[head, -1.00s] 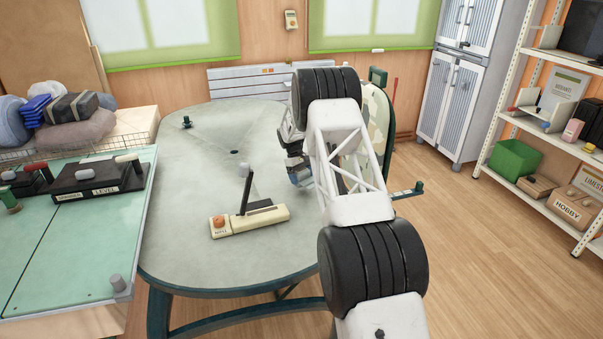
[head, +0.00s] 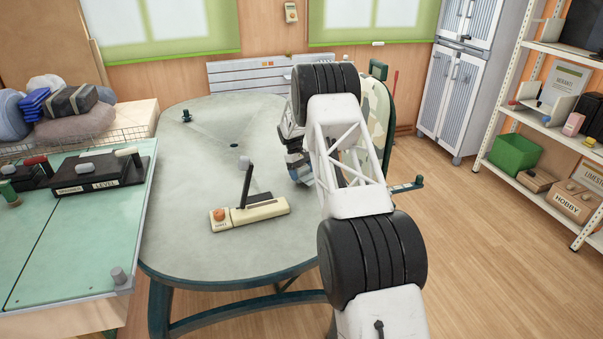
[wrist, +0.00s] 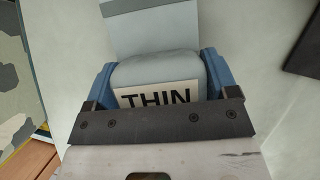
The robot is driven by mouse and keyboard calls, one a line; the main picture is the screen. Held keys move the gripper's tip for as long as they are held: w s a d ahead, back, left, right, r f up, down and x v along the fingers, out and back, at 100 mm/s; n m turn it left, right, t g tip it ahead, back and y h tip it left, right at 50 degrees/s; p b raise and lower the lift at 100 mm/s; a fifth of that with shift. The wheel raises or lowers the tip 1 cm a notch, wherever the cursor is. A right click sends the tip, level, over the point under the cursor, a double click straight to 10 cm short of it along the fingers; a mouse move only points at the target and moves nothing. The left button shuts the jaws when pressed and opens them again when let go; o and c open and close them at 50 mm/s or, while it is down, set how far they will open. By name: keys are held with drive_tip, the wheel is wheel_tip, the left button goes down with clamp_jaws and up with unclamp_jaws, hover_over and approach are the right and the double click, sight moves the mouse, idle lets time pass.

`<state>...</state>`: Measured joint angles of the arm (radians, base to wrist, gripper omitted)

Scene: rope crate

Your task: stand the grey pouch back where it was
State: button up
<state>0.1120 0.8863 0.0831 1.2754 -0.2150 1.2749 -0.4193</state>
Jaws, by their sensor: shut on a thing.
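The grey pouch (wrist: 158,72) fills the space between the blue fingers of my gripper (wrist: 160,88) in the wrist view. It carries a pale label with the dark letters THIN, and a flat light-grey part stretches away beyond it. My gripper is shut on the pouch. In the head view my gripper (head: 299,165) is over the right part of the grey-green oval table (head: 190,150), partly behind my arm. I cannot make out the pouch clearly there, nor tell whether it touches the table.
A cream box with a black lever (head: 248,214) lies on the table, left of my gripper. A small dark green fitting (head: 186,117) is at the far left of the table. A camouflage-patterned chair back (head: 377,115) stands close at the right.

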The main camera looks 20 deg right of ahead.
drive_tip(key=shift+f, duration=0.45)
idle(0.5)
drive_tip(key=o, duration=1.1)
drive_tip(key=v, duration=0.7)
drive_tip(key=shift+r, duration=0.35)
drive_tip(key=shift+w, duration=0.15)
